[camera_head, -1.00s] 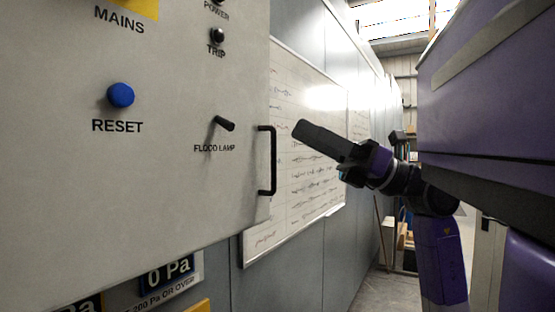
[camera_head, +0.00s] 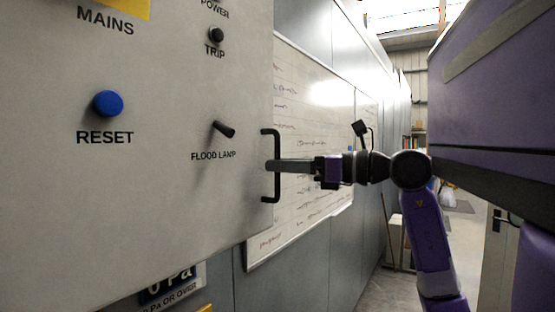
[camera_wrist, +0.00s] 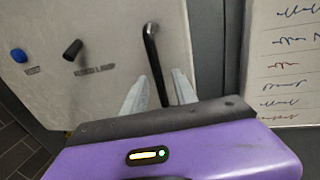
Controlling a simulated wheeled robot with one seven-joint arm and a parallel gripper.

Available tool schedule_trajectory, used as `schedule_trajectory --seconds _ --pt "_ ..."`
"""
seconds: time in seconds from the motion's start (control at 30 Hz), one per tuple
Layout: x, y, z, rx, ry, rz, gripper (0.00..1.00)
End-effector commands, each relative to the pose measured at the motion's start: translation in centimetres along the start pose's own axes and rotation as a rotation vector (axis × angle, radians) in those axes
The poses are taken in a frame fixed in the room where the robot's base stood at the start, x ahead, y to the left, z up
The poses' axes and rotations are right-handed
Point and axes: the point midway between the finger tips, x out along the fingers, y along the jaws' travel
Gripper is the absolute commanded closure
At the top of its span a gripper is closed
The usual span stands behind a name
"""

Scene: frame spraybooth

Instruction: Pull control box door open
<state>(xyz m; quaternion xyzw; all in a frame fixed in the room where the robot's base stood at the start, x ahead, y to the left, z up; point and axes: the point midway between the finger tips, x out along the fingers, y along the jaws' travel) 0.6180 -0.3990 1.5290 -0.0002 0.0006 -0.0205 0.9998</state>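The control box door (camera_head: 150,190) is a pale grey panel filling the left of the head view. Its black upright bar handle (camera_head: 277,180) is at the right edge; the handle also shows in the wrist view (camera_wrist: 153,58). My gripper (camera_head: 275,165) reaches in from the right, with its fingertips at the handle's middle. In the wrist view, my gripper's two pale fingers (camera_wrist: 158,88) stand apart, one on each side of the handle, with gaps visible. I see no clear grip. The door looks shut, though its edge is hard to judge.
The door carries a blue reset button (camera_head: 108,103), a black flood lamp lever (camera_head: 223,129) and a trip knob (camera_head: 216,35). A whiteboard (camera_head: 310,130) hangs on the wall right of the door. Open floor (camera_head: 375,290) lies farther right.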

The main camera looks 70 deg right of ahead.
Motion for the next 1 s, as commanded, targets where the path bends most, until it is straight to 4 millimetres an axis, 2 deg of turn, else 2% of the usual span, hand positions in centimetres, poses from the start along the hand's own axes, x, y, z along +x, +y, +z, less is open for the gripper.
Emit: schedule_trajectory --seconds 0.17,0.43,0.47,0.6,0.63,1.0 --pt "1.27 0.02 0.08 0.000 -0.001 0.001 0.66" --pt "1.41 0.00 -0.03 0.000 -0.001 0.000 0.66" --pt "1.41 0.00 -0.02 0.000 -0.001 0.000 0.70" --pt "1.40 0.00 -0.02 0.000 -0.001 0.000 0.97" --pt "1.40 0.01 -0.02 0.000 -0.001 0.000 1.00" --pt "1.39 0.01 0.00 0.000 -0.001 0.000 1.00"
